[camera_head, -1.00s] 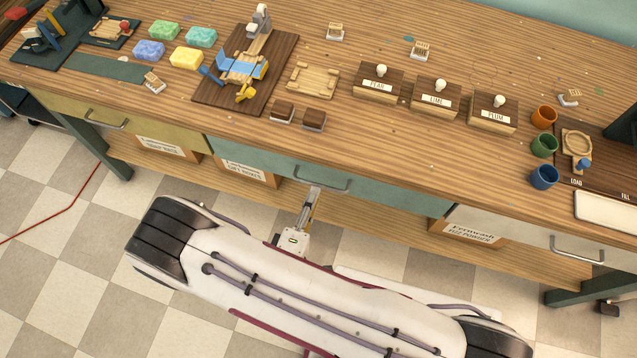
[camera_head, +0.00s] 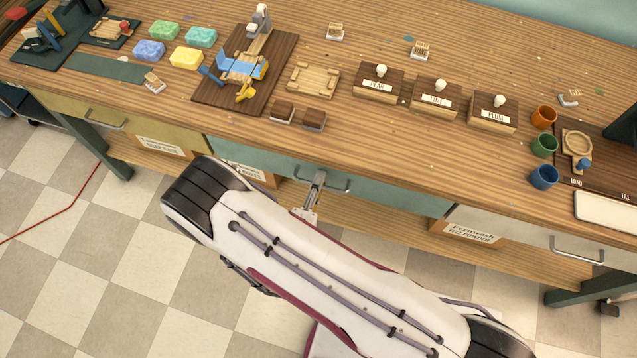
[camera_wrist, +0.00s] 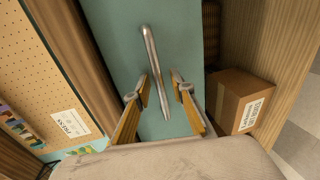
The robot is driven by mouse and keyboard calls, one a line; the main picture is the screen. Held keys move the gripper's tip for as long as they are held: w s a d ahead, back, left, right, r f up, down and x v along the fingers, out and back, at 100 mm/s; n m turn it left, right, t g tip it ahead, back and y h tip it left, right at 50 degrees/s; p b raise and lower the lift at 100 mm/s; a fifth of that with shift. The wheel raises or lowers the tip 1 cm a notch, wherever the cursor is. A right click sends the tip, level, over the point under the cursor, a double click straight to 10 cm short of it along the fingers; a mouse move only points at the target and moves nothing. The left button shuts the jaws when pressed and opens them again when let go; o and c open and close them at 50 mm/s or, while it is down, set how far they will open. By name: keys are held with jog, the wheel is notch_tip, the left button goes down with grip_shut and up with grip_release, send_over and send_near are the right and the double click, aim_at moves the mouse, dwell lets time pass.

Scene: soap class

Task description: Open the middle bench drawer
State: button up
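The middle bench drawer (camera_head: 395,195) has a teal front and sits flush under the bench top. Its metal bar handle (camera_head: 340,190) is at the front's middle. In the wrist view the teal front (camera_wrist: 110,30) fills the centre, with the handle (camera_wrist: 149,45) running down it. My gripper (camera_head: 318,180) is at the handle in the head view, partly hidden by my arm. In the wrist view my gripper (camera_wrist: 161,77) is open, one finger on each side of the handle with gaps showing. I cannot tell whether the fingertips reach past the bar.
An olive drawer (camera_head: 125,120) is left and a white drawer (camera_head: 540,245) right, each with a handle. Cardboard boxes stand on the shelf below, one (camera_wrist: 240,98) near my right finger in the wrist view. Soaps, stamps and cups stand on the bench top (camera_head: 230,125).

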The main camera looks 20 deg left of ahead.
grip_shut()
jog(key=shift+s, duration=0.1)
jog(key=f+v, duration=0.2)
jog(key=v, duration=1.1)
jog(key=s+f+v, duration=0.1)
jog(key=f+v, duration=0.2)
jog(key=v, duration=1)
jog(key=shift+s+f, duration=0.2)
jog(key=shift+s, duration=0.05)
grip_release()
